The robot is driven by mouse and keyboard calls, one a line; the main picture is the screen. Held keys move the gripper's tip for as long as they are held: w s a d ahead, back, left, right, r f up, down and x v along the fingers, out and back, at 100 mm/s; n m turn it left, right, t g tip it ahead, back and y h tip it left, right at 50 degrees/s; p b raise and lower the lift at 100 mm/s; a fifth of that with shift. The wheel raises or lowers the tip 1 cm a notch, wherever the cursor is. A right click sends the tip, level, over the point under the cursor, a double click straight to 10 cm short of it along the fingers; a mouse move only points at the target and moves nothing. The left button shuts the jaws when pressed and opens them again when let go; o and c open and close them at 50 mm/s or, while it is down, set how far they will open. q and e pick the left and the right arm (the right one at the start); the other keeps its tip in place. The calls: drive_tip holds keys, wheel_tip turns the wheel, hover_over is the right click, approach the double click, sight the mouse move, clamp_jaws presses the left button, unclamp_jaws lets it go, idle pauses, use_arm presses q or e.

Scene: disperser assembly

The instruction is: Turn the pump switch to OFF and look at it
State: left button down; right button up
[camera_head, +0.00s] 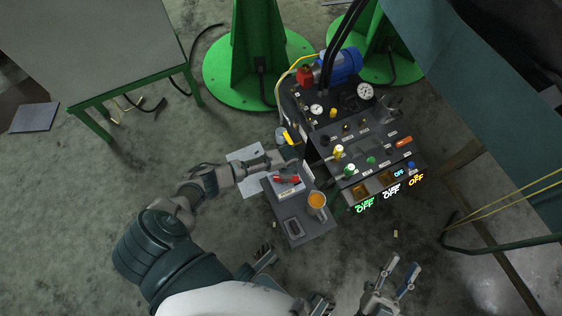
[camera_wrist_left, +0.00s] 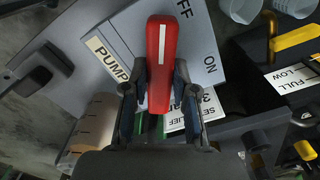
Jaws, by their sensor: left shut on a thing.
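The pump switch (camera_head: 288,180) is a red handle on a pale plate, seen left of the control panel in the head view. In the left wrist view the red handle (camera_wrist_left: 163,42) has a white stripe and points up the picture, with PUMP, OFF and ON printed around it. My left gripper (camera_wrist_left: 160,75) is shut on the handle, one finger on each side. In the head view my left gripper (camera_head: 287,160) reaches over the switch from the left. My right gripper (camera_head: 397,272) is open and empty at the lower right, apart from the panel.
The control panel (camera_head: 372,160) carries gauges, knobs and several glowing OFF labels, one of them a green one (camera_head: 364,206). An orange-filled cup (camera_head: 316,200) stands just below the switch. A table (camera_head: 100,45) with green legs is at upper left. Concrete floor is open at left.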

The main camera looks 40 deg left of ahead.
use_arm(q)
drive_tip(key=n+p, duration=0.1)
drive_tip(key=n, duration=0.2)
drive_tip(key=n+p, duration=0.1)
drive_tip(key=shift+w+d+r+n+p, duration=0.2)
drive_tip(key=shift+d+n+p, duration=0.1)
drive_tip(key=shift+d, duration=0.05)
drive_tip(key=shift+n+p, duration=0.3)
drive_tip(key=shift+n, duration=0.4)
use_arm(e)
wheel_tip(320, 180, down, 8)
drive_tip(key=w+g+h, duration=0.1)
drive_tip(key=g, duration=0.6)
drive_tip(key=shift+w+d+n, duration=0.2)
drive_tip(key=shift+w+n, duration=0.05)
drive_tip(key=shift+n, duration=0.05)
use_arm(q)
drive_tip(key=shift+w, duration=0.1)
use_arm(e)
drive_tip(key=shift+f, duration=0.15)
drive_tip(key=shift+w, duration=0.1)
use_arm(q)
drive_tip(key=c, duration=1.1)
unclamp_jaws()
drive_tip(key=shift+a, duration=0.1)
drive_tip(key=shift+o, duration=0.9)
drive_tip(key=shift+f, duration=0.15)
drive_tip(key=shift+a, duration=0.1)
use_arm(e)
drive_tip(key=shift+d, duration=0.1)
